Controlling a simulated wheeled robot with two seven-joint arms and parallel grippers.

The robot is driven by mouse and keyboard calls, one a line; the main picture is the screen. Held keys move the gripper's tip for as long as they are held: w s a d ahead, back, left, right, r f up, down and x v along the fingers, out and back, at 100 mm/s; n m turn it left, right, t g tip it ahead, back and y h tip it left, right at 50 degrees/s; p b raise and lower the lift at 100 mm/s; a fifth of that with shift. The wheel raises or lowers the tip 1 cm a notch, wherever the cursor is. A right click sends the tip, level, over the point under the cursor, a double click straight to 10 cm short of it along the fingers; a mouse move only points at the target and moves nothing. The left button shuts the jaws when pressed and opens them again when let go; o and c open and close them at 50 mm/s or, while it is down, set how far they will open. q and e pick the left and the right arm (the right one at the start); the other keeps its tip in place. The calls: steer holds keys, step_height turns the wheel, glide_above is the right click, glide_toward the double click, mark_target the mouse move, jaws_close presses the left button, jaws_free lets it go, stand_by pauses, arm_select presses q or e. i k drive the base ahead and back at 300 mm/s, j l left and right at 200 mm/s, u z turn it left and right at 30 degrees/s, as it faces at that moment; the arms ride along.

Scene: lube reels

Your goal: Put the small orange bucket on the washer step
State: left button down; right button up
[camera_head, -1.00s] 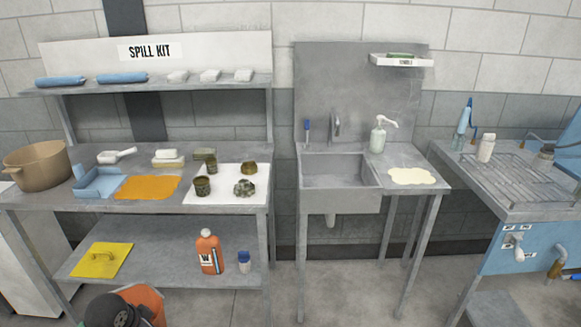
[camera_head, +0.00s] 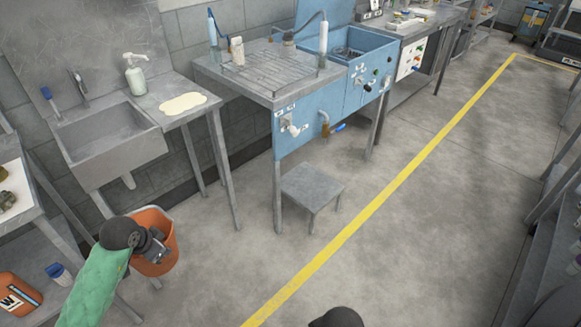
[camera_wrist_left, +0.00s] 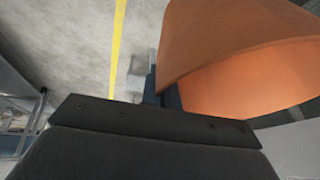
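The small orange bucket (camera_head: 158,240) hangs from my left gripper (camera_head: 155,246) at the lower left of the head view, in front of the sink. Its wall also fills the upper right of the left wrist view (camera_wrist_left: 225,40), where the fingers close on its rim. The washer step (camera_head: 312,184) is a low grey stool on the floor in front of the blue washer (camera_head: 315,105); its top is bare. The bucket is left of the step and apart from it. A dark part of my right arm shows at the bottom edge; its fingers cannot be seen.
A sink (camera_head: 110,140) and a side table with a pale spill (camera_head: 183,103) stand at the left. An orange bottle (camera_head: 18,297) sits on a lower shelf. Table legs stand between bucket and step. Open floor lies to the right, crossed by a yellow line (camera_head: 385,195).

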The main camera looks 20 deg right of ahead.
mark_target(318, 185)
steer(key=l+z, duration=0.25)
steer(key=z, duration=0.2)
steer(key=i+l+z, duration=0.1)
steer(key=l+z, duration=0.15)
steer(key=z, duration=0.15)
steer(key=i+l+z, duration=0.15)
steer(key=z, duration=0.3)
steer(key=i+l, duration=0.25)
steer(key=l, duration=0.15)
steer(key=i+l, duration=0.25)
steer(key=l, duration=0.15)
